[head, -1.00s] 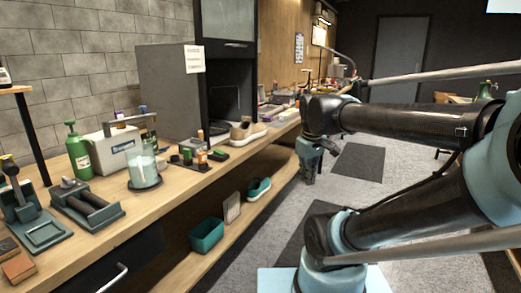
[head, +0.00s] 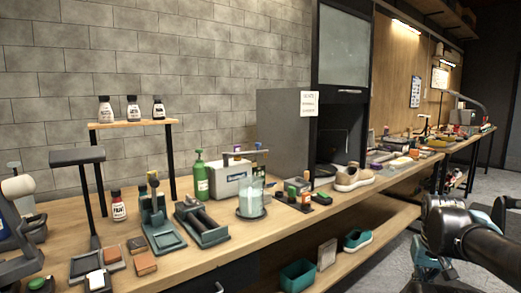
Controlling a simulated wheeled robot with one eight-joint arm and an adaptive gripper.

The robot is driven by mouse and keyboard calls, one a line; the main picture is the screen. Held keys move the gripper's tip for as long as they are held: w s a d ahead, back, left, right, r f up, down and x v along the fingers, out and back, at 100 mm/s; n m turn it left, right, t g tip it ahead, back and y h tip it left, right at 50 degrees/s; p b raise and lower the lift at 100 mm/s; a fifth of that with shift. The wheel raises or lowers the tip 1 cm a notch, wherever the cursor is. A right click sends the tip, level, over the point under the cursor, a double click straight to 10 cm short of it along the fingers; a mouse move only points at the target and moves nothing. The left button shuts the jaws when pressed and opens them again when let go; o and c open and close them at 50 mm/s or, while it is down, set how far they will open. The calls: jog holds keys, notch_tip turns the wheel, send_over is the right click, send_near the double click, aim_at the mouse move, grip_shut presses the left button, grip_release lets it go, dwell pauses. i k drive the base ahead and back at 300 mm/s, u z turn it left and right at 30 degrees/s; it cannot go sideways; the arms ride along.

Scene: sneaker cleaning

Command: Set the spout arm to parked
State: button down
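A pale bar that looks like the spout arm (head: 246,153) reaches sideways above a clear jar (head: 251,197) with pale contents, beside a white box unit (head: 231,180) on the bench. Its joint and exact setting are too small to tell. A dark curved arm (head: 466,101) also rises far down the bench at the right; I cannot tell whether it is a spout. My gripper (head: 424,277) hangs low at the right edge of the head view, in front of the bench and well apart from both. Its fingers are small and partly cut off, so its opening is unclear.
A green bottle (head: 201,177) stands left of the white box. A dark cabinet (head: 285,135) stands behind the jar, and a beige sneaker (head: 354,178) lies to its right. A teal bin (head: 297,277) and teal shoe (head: 357,240) are on the lower shelf. Grey floor is right of the bench.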

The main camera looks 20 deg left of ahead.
aim_at(225, 155)
jog(key=u, duration=0.6)
jog(key=k, duration=1.35)
jog(key=z, duration=0.3)
jog(key=i, duration=1)
